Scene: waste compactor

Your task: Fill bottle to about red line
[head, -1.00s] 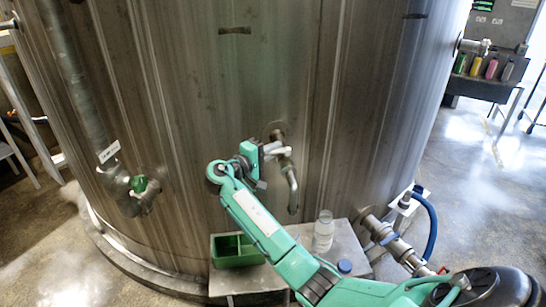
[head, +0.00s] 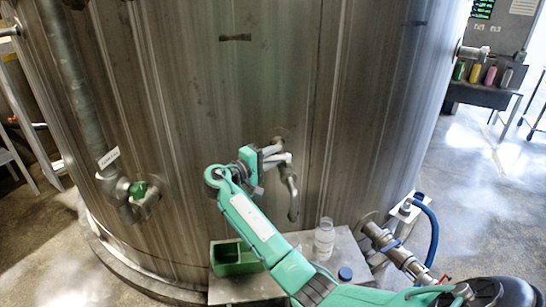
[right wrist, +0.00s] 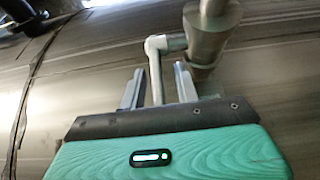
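A clear bottle (head: 324,240) stands upright and uncapped on a small metal table (head: 300,268) in the head view. I cannot make out a red line on it. A metal tap (head: 291,195) with a downward spout sticks out of the big tank above the table, left of the bottle. My right gripper (head: 270,158) is at the tap. In the right wrist view my right gripper (right wrist: 158,90) has its fingers apart, one on each side of the tap's thin lever (right wrist: 156,72), with gaps showing. My left gripper is not in view.
A blue cap (head: 345,273) and a green bin (head: 232,257) are on the table. A pipe with a valve (head: 395,250) and a blue hose (head: 432,225) are right of it. A green-handled valve (head: 139,190) is on the left. Several coloured bottles stand at the far right.

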